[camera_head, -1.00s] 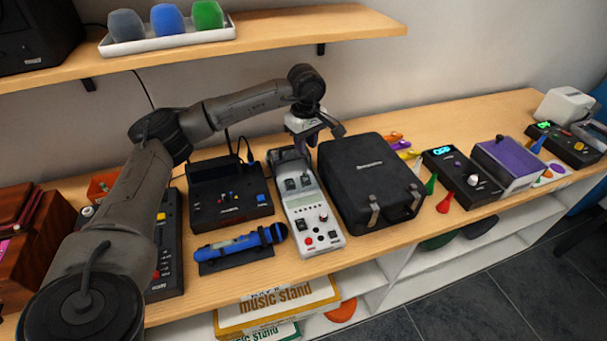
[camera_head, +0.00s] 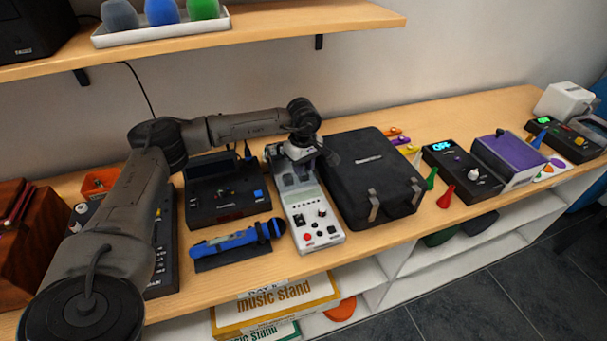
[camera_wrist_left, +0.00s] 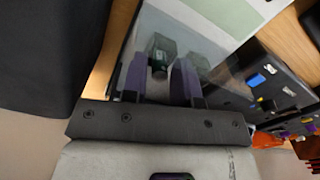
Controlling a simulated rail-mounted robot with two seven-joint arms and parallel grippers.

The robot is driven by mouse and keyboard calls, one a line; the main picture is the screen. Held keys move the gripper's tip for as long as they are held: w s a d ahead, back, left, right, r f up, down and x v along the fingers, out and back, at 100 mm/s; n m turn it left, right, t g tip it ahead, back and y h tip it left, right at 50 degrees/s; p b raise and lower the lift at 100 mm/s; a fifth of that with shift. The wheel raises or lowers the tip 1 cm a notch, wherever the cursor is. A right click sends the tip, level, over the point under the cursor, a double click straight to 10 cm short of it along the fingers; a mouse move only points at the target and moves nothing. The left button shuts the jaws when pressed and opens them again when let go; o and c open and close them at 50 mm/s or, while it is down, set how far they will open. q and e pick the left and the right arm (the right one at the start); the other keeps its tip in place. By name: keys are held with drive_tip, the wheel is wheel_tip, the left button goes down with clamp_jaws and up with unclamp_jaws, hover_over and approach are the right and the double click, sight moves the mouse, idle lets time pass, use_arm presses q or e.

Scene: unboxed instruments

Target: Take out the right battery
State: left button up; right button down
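The light grey device (camera_head: 318,222) stands on the bench, with knobs and buttons at its near end and a recessed bay at its far end. My left gripper (camera_head: 304,160) is over this bay, pointing down. In the left wrist view its fingers (camera_wrist_left: 161,75) are apart, with a gap between them. A dark green battery-like block (camera_wrist_left: 161,48) shows in and beyond that gap. Another dark green shape sits close to the right-hand finger; I cannot tell whether they touch. In the head view the gripper partly hides the bay. My right gripper is not in view.
A black case (camera_head: 368,175) stands close on the right of the device. A shelf (camera_head: 270,38) runs above the bench at the back.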

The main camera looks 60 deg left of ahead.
use_arm(q)
drive_tip(key=shift+f, duration=0.1)
drive_tip(key=shift+c, duration=0.4)
clamp_jaws()
